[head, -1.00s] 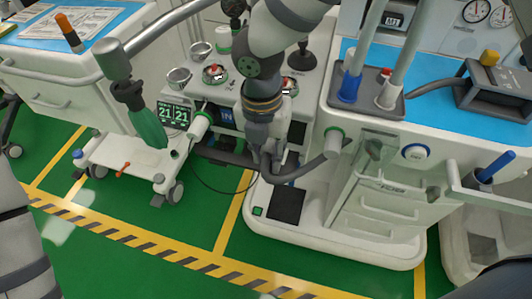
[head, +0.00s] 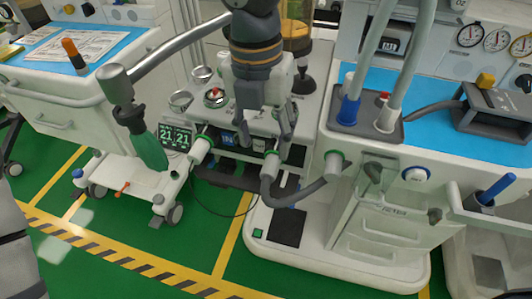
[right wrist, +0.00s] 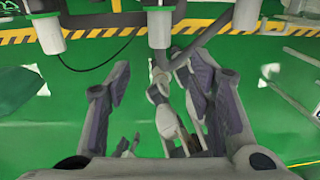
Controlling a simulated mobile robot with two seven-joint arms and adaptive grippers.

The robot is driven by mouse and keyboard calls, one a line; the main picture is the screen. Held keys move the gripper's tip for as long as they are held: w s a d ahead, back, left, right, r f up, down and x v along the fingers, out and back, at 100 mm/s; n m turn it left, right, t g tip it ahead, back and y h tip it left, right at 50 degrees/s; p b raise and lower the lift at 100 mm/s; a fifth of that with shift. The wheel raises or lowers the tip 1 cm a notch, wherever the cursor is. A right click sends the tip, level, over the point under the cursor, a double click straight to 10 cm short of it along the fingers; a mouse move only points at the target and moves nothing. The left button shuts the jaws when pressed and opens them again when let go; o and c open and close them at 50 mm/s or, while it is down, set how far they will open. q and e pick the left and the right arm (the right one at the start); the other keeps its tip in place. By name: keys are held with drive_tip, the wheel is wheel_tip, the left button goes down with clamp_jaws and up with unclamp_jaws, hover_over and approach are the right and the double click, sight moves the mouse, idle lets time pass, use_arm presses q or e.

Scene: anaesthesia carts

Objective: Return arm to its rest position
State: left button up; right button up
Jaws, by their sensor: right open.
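My right arm comes down from the top of the head view. Its gripper (head: 262,138) points downward in front of the anaesthesia machine, with its fingers spread and nothing between them. The fingers appear close to the machine's corrugated grey hose and white ports, but I cannot tell whether they touch. In the right wrist view the open fingers (right wrist: 158,105) hang above the green floor, with the hose and ports beyond them. My left arm shows only as a grey piece at the lower left of the head view; its gripper is out of frame.
A blue-topped cart (head: 100,60) stands at the left. A grey support arm (head: 180,50) holds a green bag (head: 148,150). A monitor (head: 175,138) reads 21. A worktop with tubes in a tray (head: 372,125) is at the right. Green floor (head: 150,235) is open in front.

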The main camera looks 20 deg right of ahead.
drive_tip(key=shift+r, duration=0.25)
drive_tip(key=s+f+m+g+y, duration=0.1)
drive_tip(key=s+f+m+y, duration=0.1)
drive_tip(key=s+f+m, duration=0.75)
drive_tip(key=s+f+m+g+y, duration=0.15)
drive_tip(key=s+f+m, duration=0.45)
drive_tip(key=f, duration=0.6)
drive_tip(key=s+d+f+m+h, duration=0.1)
drive_tip(key=s+d+f+m, duration=0.2)
drive_tip(key=s+d+m, duration=0.2)
drive_tip(key=s+d+f+m+h, duration=0.2)
drive_tip(key=s+d+m, duration=0.4)
drive_tip(key=s+m, duration=0.3)
drive_tip(key=shift+d+f, duration=0.3)
drive_tip(key=shift+f, duration=0.45)
drive_tip(key=shift+t, duration=0.25)
